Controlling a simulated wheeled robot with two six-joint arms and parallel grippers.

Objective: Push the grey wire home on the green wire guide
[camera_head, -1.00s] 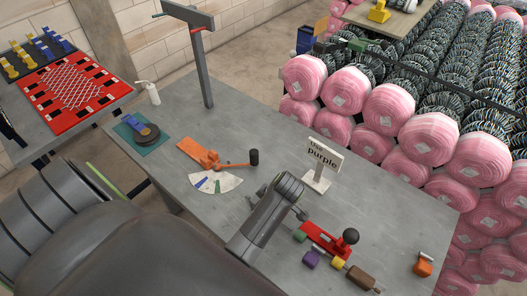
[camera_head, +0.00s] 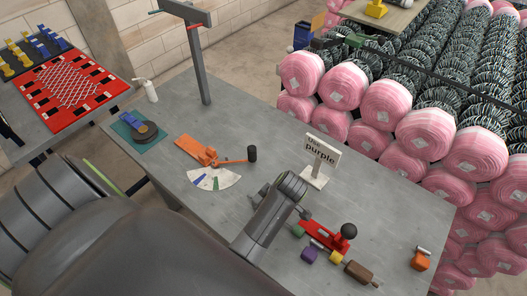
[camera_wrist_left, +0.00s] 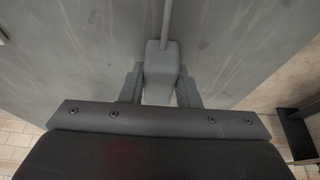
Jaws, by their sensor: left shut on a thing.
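My left gripper (camera_wrist_left: 160,88) shows in the left wrist view, its two fingers closed on a grey block (camera_wrist_left: 161,60) with a thin grey rod running up from it. What the rod's far end meets is out of view. In the head view I cannot make out the left gripper's fingertips; my large dark arm link fills the lower left. A slim dark arm part of mine reaches over the table with small prongs at its tip; whether they are open is unclear. A small green piece (camera_head: 298,231) lies near that tip. I cannot tell whether it is the guide.
A red fixture with a black knob (camera_head: 349,231), a purple block (camera_head: 308,255) and a brown handle (camera_head: 361,272) lie near. A sign (camera_head: 322,150) reads "Use purple". A grey post (camera_head: 202,70), an orange tool (camera_head: 196,151) and an orange block (camera_head: 420,262) stand on the table.

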